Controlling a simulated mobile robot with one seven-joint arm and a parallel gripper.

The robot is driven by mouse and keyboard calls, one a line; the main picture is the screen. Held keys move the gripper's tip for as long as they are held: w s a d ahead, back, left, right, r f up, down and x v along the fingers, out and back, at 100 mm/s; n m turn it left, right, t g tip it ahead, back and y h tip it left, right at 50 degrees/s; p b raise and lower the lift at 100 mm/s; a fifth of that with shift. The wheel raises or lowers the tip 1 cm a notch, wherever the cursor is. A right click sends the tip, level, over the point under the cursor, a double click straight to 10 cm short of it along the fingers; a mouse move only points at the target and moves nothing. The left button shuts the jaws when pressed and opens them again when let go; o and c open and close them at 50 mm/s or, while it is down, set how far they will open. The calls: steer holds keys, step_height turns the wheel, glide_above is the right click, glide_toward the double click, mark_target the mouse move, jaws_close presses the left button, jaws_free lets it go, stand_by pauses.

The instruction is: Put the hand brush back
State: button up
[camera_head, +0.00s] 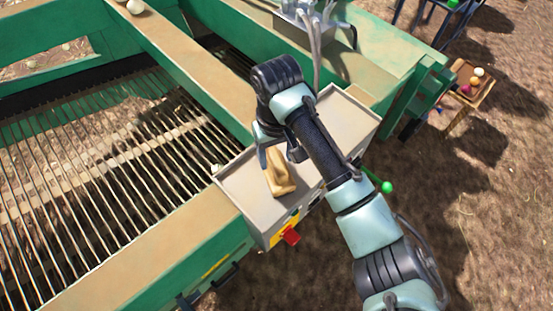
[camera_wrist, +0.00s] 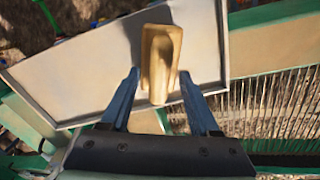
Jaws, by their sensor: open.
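The hand brush (camera_head: 279,173), a tan wooden piece, lies on the pale top of a control box (camera_head: 243,186) at the side of the green machine. In the wrist view the brush (camera_wrist: 160,62) sits ahead of and partly between my gripper's fingers. My gripper (camera_head: 280,153) is just above the tray-like top, close to the brush's far end. In the wrist view my gripper (camera_wrist: 158,88) has its two fingers wide apart, with a gap on each side of the brush. The brush's underside and bristles are hidden.
A slatted conveyor (camera_head: 100,185) lies to the left, beside green beams. The box front has a red knob (camera_head: 290,236), and a green ball-ended lever (camera_head: 386,187) sticks out nearby. A small wooden tray (camera_head: 470,85) with onions stands at right. Bare ground lies on the right.

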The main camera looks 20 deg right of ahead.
step_height(320, 180, up, 10)
steer(key=w+a+r+n+t+y, duration=0.2)
steer(key=w+a+r+t, duration=0.45)
steer(key=a+r, duration=0.3)
steer(key=w+a+r+n+t+y, duration=0.1)
steer(key=w+a+r+t, duration=0.6)
steer(key=r, duration=0.4)
steer(key=s+a+r+t+y, duration=0.1)
steer(key=s+r+t, duration=0.3)
steer(key=r, duration=0.7)
steer(key=s+a+r+t, duration=0.1)
steer(key=s+r+t, duration=0.4)
steer(key=r, duration=0.6)
steer(key=s+d+r+m+t+h, duration=0.2)
steer(key=s+d+r+t+h, duration=0.2)
steer(key=s+r, duration=0.3)
steer(key=s+t, duration=0.1)
steer(key=s, duration=0.1)
steer(key=shift+s+d+m, duration=0.3)
steer(key=shift+s, duration=0.1)
